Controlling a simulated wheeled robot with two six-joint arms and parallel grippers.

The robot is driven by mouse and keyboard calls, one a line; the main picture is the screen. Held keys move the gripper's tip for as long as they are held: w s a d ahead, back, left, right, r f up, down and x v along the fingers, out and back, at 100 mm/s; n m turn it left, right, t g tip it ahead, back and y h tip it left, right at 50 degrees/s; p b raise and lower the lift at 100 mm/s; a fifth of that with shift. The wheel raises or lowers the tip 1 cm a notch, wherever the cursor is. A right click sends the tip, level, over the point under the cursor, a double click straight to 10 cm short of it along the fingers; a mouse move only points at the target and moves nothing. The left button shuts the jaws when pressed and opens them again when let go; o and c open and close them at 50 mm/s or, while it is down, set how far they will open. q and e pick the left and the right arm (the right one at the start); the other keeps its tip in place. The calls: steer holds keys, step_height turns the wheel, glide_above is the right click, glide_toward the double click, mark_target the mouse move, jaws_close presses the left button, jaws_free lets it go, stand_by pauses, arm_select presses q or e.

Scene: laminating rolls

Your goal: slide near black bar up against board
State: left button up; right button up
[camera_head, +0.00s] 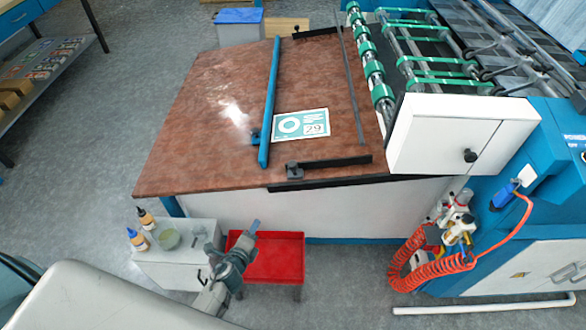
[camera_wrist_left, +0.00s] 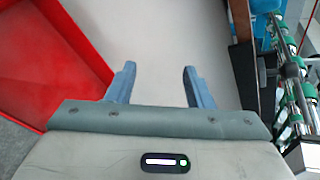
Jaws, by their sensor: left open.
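The near black bar (camera_head: 335,162) lies on the brown tabletop close to its front edge, with a dark block at its left end. The board (camera_head: 301,125) is a flat white and teal printed sheet, lying beyond the bar with a strip of bare tabletop between them. Its left edge is close beside the long blue bar (camera_head: 270,100). My left gripper (camera_head: 255,224) is in front of the table, above the red tray area, away from the bar. In the left wrist view its two fingers (camera_wrist_left: 157,82) are apart with nothing between them. My right gripper is not in view.
A red tray (camera_head: 273,258) and a white cabinet (camera_head: 174,250) with bottles stand in front of the table. A far black bar (camera_head: 318,33) lies at the table's back. The white machine housing (camera_head: 455,135) and green rollers (camera_head: 372,70) border the right. The tabletop's left half is clear.

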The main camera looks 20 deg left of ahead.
arm_select(q)
steer(key=w+d+r+m+t+h+b, duration=0.1)
steer(key=w+d+r+m+t, duration=0.1)
steer(key=r+m, duration=0.25)
steer(key=w+d+r+m+t+h, duration=0.1)
steer(key=w+r+m, duration=0.2)
steer(key=r+m, duration=0.15)
steer(key=m+t+h, duration=0.1)
steer(key=m+h, duration=0.1)
steer(key=m, duration=0.5)
glide_toward(290, 167)
steer(key=w, duration=0.2)
steer(key=shift+n, duration=0.3)
steer(key=w, duration=0.2)
steer(key=w+d, duration=0.1)
steer(key=w, duration=0.5)
steer(key=shift+d+f+b, duration=0.1)
steer(key=shift+d+b, duration=0.25)
steer(key=shift+w+d, duration=0.1)
steer(key=shift+w, duration=0.5)
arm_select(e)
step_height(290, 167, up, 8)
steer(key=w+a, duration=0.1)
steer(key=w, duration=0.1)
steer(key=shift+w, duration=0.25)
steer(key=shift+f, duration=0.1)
